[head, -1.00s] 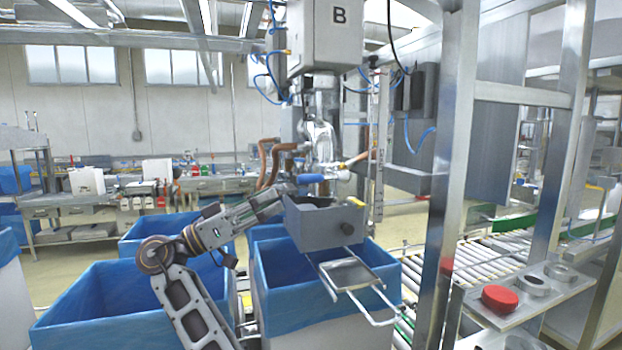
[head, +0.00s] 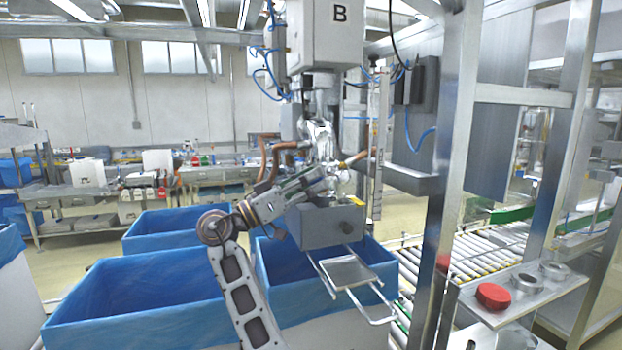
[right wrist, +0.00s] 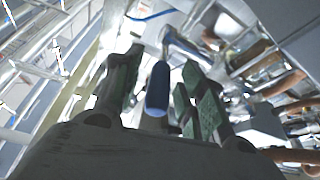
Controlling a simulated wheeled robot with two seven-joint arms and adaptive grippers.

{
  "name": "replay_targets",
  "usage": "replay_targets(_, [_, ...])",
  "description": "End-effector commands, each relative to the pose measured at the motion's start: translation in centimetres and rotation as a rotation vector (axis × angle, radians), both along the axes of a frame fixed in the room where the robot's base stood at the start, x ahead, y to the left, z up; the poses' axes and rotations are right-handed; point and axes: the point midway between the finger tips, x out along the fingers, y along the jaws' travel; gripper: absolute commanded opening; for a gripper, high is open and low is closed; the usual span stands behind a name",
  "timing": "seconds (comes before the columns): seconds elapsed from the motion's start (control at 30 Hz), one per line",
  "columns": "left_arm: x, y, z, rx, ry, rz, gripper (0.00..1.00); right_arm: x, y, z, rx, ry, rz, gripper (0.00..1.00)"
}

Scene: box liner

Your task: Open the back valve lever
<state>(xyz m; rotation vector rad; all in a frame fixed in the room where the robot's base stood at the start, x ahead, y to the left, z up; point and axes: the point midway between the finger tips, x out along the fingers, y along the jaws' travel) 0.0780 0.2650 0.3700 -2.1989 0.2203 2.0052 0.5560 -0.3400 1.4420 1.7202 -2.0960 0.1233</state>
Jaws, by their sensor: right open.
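The valve assembly (head: 318,140) is a shiny metal fitting under the box marked B. A lever with a blue handle (right wrist: 157,90) shows in the right wrist view; in the head view it is hidden by my gripper. I cannot tell from the label-free parts whether it is the back lever. My right gripper (head: 328,182) reaches up to the valve from the lower left. In the right wrist view its two green-padded fingers (right wrist: 160,95) are apart, with the blue handle between them. I see no clear contact. My left gripper is not in view.
A grey box (head: 325,226) with a wire rack (head: 350,275) sits just below the valve. Brown pipes (head: 285,148) run close by. Blue-lined bins (head: 150,295) stand below, and a steel post (head: 455,150) rises at the right. A roller conveyor (head: 480,255) lies behind it.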

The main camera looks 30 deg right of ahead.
Motion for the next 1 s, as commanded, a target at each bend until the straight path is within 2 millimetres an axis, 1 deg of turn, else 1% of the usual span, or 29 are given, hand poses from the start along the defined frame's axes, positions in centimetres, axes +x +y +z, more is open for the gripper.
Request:
replay_targets(0.3, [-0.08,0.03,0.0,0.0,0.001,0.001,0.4,-0.03,-0.15,0.02,0.0,0.0,0.0,0.41])
replay_targets(0.37, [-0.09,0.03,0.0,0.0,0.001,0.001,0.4,-0.03,-0.15,0.02,0.0,0.0,0.0,0.34])
replay_targets(0.63, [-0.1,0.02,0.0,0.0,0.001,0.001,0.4,-0.03,-0.14,0.03,0.0,0.0,0.0,0.0])
replay_targets(1.0, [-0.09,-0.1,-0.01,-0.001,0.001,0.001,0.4,-0.03,-0.25,0.05,0.003,-0.002,0.0,0.0])
